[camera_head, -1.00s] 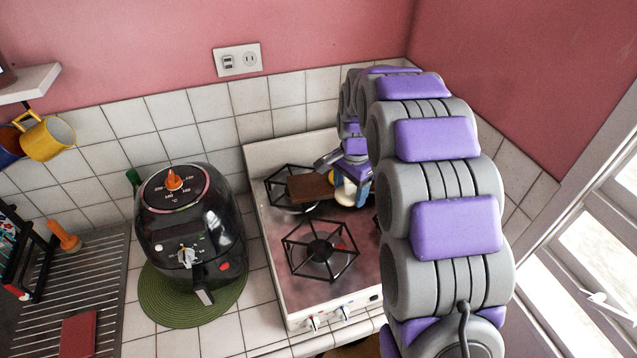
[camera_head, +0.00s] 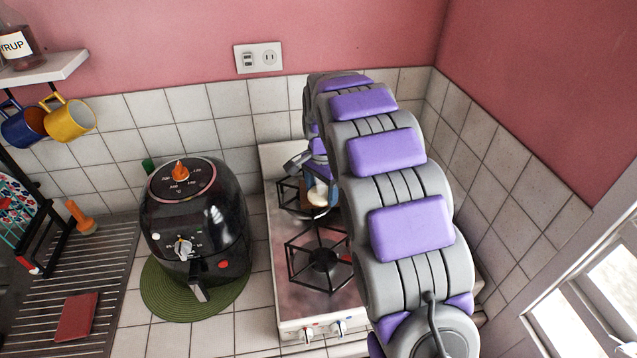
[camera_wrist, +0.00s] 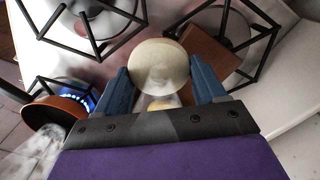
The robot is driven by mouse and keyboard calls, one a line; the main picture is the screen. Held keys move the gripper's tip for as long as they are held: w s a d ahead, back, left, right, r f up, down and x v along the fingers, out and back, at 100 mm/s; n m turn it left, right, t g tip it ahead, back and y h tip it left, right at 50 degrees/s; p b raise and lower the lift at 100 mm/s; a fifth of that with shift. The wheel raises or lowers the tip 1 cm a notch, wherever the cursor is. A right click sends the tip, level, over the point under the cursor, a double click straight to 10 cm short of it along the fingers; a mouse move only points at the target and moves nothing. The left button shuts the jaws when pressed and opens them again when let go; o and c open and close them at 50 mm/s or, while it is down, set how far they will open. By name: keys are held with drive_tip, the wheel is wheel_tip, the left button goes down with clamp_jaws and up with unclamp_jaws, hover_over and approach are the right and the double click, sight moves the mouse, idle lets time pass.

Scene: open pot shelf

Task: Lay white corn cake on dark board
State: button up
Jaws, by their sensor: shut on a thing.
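The white corn cake (camera_wrist: 159,66) is a pale round disc held between the blue fingers of my gripper (camera_wrist: 163,84) in the wrist view. In the head view the cake (camera_head: 319,197) shows as a pale spot at my gripper (camera_head: 320,188), over the back of the stove. The dark board (camera_wrist: 212,56) is a brown slab on a burner grate, just beyond and right of the cake in the wrist view; the cake hides part of it. In the head view my gripper covers most of the board. I cannot tell whether cake and board touch.
The stove's front grate (camera_head: 322,256) is bare. A black air fryer (camera_head: 195,225) stands left of the stove on a green mat (camera_head: 160,300). A small yellow thing (camera_wrist: 158,104) shows under the cake.

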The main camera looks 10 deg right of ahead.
drive_tip(key=w, duration=0.1)
drive_tip(key=w+d, duration=0.1)
drive_tip(key=shift+w+f, duration=0.15)
drive_tip(key=shift+w, duration=0.25)
drive_tip(key=w+a, duration=0.1)
drive_tip(key=w, duration=0.2)
drive_tip(key=shift+a+f, duration=0.15)
drive_tip(key=shift+a, duration=0.25)
drive_tip(key=shift+w+a+f+b, duration=0.15)
drive_tip(key=shift+w+b, duration=0.15)
drive_tip(key=shift+w, duration=0.2)
drive_tip(key=shift+w+d, duration=0.15)
drive_tip(key=shift+d, duration=0.4)
drive_tip(key=shift+w+d, duration=0.15)
drive_tip(key=shift+d, duration=0.35)
wheel_tip(320, 180, down, 3)
drive_tip(key=shift+a+f+b, duration=0.1)
drive_tip(key=shift+f+b, duration=0.05)
drive_tip(key=shift+b, duration=0.3)
drive_tip(key=shift+a, duration=0.7)
drive_tip(key=o, duration=0.7)
drive_tip(key=shift+d+f, duration=0.1)
drive_tip(key=shift+d, duration=0.1)
drive_tip(key=o, duration=0.3)
drive_tip(key=shift+d, duration=0.55)
